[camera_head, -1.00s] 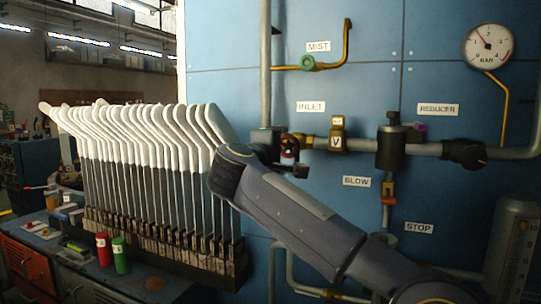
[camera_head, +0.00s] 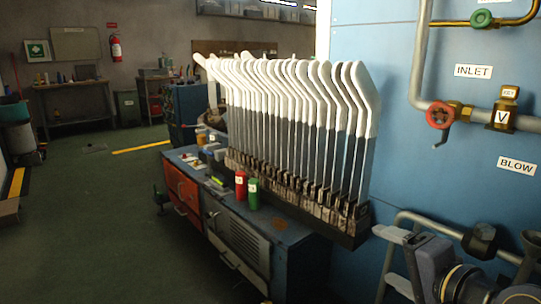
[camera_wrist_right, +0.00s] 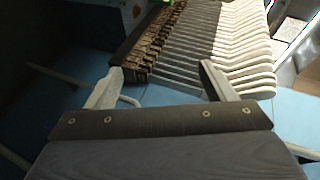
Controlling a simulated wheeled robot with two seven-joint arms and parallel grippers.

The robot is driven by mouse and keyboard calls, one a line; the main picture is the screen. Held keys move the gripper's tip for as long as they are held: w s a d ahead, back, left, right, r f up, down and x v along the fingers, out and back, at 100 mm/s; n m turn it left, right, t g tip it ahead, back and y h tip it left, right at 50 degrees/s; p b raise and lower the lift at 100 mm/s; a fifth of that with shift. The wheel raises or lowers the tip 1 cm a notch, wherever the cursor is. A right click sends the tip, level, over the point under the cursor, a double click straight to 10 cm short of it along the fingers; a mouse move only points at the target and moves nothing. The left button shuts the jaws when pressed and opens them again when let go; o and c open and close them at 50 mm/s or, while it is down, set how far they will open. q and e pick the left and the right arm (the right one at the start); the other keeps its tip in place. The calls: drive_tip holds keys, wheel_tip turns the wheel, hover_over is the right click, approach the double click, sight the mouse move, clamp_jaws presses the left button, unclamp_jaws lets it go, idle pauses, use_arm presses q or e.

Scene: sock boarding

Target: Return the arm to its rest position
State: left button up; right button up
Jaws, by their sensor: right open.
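My right gripper (camera_head: 385,254) is at the lower right of the head view, in front of the blue panel. Its two pale fingers are spread apart with nothing between them. In the right wrist view, the open fingers (camera_wrist_right: 161,72) stand apart, with the rack of sock boards beyond them. My right arm runs out of the head view at the lower right corner. My left gripper is not in view.
A rack of white-topped boards (camera_head: 300,105) stands on a workbench (camera_head: 290,225) left of my gripper. Red (camera_head: 240,187) and green (camera_head: 253,193) bottles stand there. Pipes and a red-handled valve (camera_head: 440,115) are on the blue panel (camera_head: 375,50).

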drive_tip(key=s+f+n+g+h+p, duration=0.1)
drive_tip(key=s+f+n+g, duration=0.8)
drive_tip(key=s+f, duration=0.85)
wheel_tip(320, 180, up, 38)
drive_tip(key=w+n+t+p, duration=0.1)
drive_tip(key=p, duration=3.6)
drive_tip(key=shift+w+d+p, duration=0.15)
drive_tip(key=shift+p, duration=0.25)
